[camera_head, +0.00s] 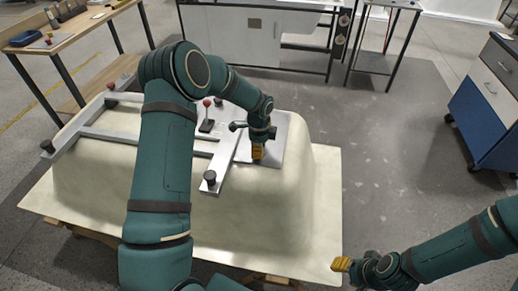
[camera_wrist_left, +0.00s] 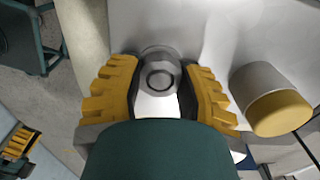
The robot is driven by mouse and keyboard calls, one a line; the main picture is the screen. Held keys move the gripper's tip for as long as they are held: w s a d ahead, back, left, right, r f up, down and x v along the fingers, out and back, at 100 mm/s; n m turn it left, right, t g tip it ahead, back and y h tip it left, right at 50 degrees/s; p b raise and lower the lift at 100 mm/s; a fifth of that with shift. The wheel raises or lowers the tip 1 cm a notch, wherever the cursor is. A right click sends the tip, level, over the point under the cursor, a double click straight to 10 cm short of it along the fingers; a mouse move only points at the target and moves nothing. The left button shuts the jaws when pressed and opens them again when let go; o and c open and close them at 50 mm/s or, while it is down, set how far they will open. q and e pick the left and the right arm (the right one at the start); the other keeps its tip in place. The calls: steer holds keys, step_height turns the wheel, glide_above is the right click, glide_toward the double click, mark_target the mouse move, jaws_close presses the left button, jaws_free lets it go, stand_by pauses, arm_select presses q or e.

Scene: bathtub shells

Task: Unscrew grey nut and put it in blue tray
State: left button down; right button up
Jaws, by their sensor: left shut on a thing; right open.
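The grey nut (camera_wrist_left: 160,77) sits between the yellow fingers of my left gripper (camera_wrist_left: 155,88) in the left wrist view, over a flat metal plate. My left gripper is shut on it. In the head view my left gripper (camera_head: 258,153) points down at the metal plate (camera_head: 276,140) on top of the cream tub shell; the nut is hidden there. My right gripper (camera_head: 342,264) is open and empty at the lower right, beside the shell's rim. A small dark bluish tray (camera_head: 25,39) lies on the wooden table at the upper left.
The cream tub shell (camera_head: 285,215) carries a metal frame (camera_head: 150,141) with dark knobs and red-tipped clamps near my left arm. The wooden table (camera_head: 75,33) holds other small items. A blue cabinet (camera_head: 480,115) stands right.

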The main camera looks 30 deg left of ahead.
arm_select(q)
steer(key=shift+n, duration=0.7)
steer(key=shift+r, duration=0.1)
steer(key=shift+r, duration=0.15)
steer(key=shift+r+p, duration=1.4)
steer(key=shift+r, duration=0.85)
steer(key=shift+d+r, duration=0.1)
